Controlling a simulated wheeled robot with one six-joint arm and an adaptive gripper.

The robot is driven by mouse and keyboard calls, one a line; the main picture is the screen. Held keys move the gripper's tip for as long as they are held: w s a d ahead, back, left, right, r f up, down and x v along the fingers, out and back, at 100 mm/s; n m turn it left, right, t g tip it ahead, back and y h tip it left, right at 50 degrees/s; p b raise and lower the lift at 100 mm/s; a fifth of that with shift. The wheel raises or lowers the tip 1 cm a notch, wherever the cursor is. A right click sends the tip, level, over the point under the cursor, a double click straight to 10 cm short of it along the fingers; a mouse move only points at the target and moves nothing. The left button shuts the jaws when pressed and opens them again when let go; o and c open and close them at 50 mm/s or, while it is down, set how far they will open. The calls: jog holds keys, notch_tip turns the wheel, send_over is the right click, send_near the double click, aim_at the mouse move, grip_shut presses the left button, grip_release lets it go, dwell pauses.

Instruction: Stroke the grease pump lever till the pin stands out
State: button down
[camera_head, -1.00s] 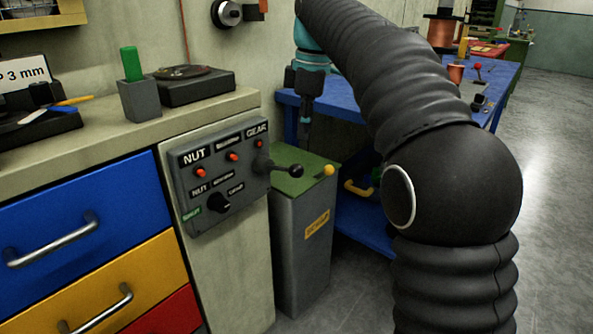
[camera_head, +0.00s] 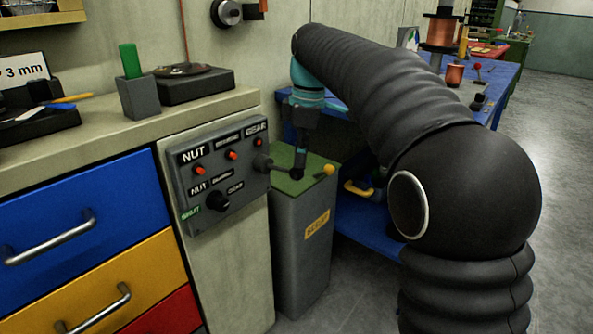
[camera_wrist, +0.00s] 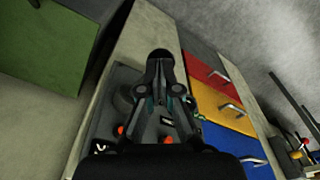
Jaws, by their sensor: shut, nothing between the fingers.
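The grey pump panel (camera_head: 238,185) on the side of the bench bears NUT and GEAR labels. Its black lever (camera_head: 276,167) sticks out to the right, and the dark ball end (camera_head: 296,174) lies at my fingertips. My gripper (camera_head: 299,160) is shut, pointing down, with its tips at or just above the ball; I cannot tell if they touch. In the wrist view the ball (camera_wrist: 160,58) shows just beyond my shut fingers (camera_wrist: 161,90). Red pins or buttons (camera_head: 232,155) show on the panel; how far each stands out is unclear.
A grey bin with a green lid (camera_head: 304,225) and a yellow knob (camera_head: 328,170) stands close under the lever. A blue table (camera_head: 490,112) with parts lies behind my arm. A drawer bench (camera_head: 80,215) stands at left. Floor at right is clear.

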aim_at(300, 174)
jog(key=shift+f, duration=0.1)
jog(key=shift+f+b, duration=1.3)
jog(key=shift+f, duration=0.9)
jog(key=d, duration=0.1)
jog(key=d+r+p, duration=0.1)
jog(key=d, duration=0.1)
jog(key=shift+r, duration=0.1)
notch_tip(300, 174, up, 12)
jog(key=d, duration=0.1)
